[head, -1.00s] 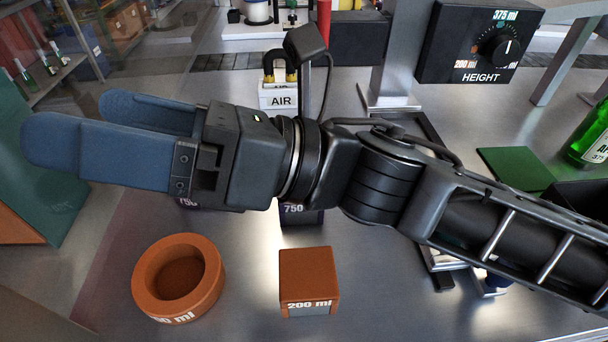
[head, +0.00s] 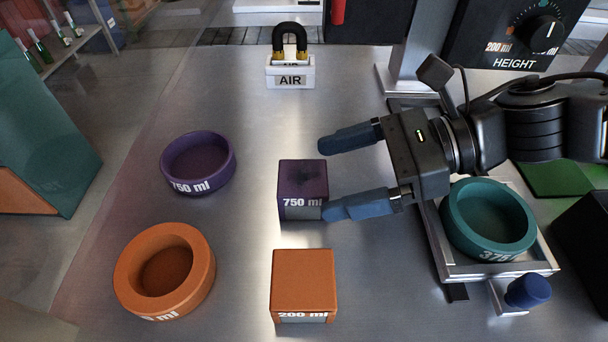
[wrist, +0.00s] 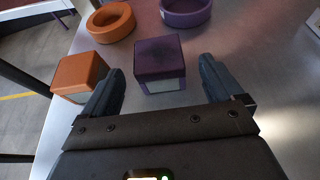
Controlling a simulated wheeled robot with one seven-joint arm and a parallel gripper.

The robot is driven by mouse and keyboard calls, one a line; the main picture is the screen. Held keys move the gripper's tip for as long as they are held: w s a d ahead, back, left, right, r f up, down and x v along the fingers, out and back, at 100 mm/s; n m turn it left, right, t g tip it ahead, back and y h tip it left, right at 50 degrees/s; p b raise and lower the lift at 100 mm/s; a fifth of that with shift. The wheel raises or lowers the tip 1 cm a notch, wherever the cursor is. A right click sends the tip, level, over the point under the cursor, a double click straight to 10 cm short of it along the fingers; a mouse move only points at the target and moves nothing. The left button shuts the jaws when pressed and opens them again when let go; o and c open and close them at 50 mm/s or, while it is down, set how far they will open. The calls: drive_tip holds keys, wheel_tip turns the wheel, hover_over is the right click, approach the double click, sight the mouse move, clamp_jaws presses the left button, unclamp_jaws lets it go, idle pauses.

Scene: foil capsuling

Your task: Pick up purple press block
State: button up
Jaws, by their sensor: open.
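The purple press block (head: 303,183), marked 750 ml, stands upright on the metal table in the middle of the head view. In the wrist view the purple block (wrist: 160,62) shows ahead of the fingertips, between their lines. My gripper (head: 322,178) is open and points left, at the block's right side. One finger is beyond the block's far right corner and the other is by its near right corner. The gripper's fingers also show in the wrist view (wrist: 158,75), one on each side. Nothing is held between them.
An orange 200 ml block (head: 303,283) stands close in front. A purple ring (head: 198,185) and orange ring (head: 192,245) lie left. A teal ring (head: 459,226) sits in a metal tray (head: 472,271) at right. The AIR block (head: 290,78) stands behind.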

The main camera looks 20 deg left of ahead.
sight(325, 176)
drive_tip(key=shift+p+x, duration=0.65)
drive_tip(key=shift+x, duration=2)
drive_tip(key=c, duration=1.1)
drive_tip(key=shift+r, duration=0.15)
